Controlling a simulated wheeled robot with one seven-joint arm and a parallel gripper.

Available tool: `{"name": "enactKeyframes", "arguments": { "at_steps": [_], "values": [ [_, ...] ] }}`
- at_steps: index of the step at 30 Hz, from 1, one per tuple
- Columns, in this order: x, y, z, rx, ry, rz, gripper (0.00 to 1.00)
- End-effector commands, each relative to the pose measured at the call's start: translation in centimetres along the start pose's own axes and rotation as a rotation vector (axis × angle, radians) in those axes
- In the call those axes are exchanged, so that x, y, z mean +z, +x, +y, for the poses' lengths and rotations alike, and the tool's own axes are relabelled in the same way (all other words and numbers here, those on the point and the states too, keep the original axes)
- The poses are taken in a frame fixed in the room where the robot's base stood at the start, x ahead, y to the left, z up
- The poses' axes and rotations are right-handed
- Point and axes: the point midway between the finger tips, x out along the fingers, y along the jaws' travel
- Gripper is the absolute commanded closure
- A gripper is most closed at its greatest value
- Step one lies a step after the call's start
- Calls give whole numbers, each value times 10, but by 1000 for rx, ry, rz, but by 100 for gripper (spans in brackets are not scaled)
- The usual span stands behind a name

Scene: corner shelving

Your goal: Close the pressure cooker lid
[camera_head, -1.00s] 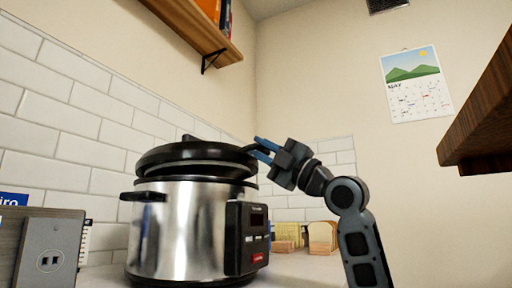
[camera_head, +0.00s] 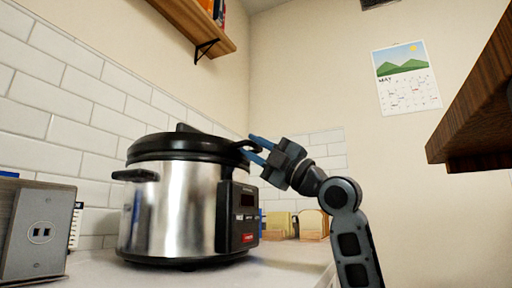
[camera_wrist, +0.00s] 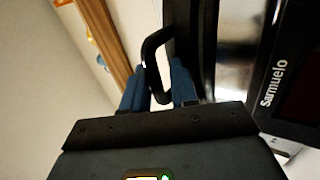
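The pressure cooker (camera_head: 172,212) is a shiny steel pot with black trim and a control panel on its right front. It stands upright on the counter. Its black lid (camera_head: 175,146) lies level on the pot with no clear gap at the rim. A black loop handle (camera_head: 246,146) sticks out at the lid's right edge. My gripper (camera_head: 257,149) is to the right of the lid, its blue fingers apart on either side of this handle. The wrist view shows the handle (camera_wrist: 150,60) between the fingers. Contact with the fingers is hard to tell.
A grey toaster-like appliance (camera_head: 40,232) stands at the left. Bread slices (camera_head: 313,223) sit behind my arm on the counter (camera_head: 270,262). A wooden shelf (camera_head: 200,25) hangs above, and a dark wooden cabinet edge (camera_head: 475,120) juts in at the right.

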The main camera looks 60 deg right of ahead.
Motion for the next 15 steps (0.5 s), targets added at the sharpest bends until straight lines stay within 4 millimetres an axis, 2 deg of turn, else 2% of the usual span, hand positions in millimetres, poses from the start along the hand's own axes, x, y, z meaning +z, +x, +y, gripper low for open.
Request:
{"name": "enactKeyframes", "arguments": {
  "at_steps": [1, 8, 15],
  "values": [
    [0, 1, -6, -12, 6, 0, 65],
    [1, -4, -5, -12, 6, -2, 65],
    [2, -41, -2, -5, 3, -4, 65]
  ]
}}
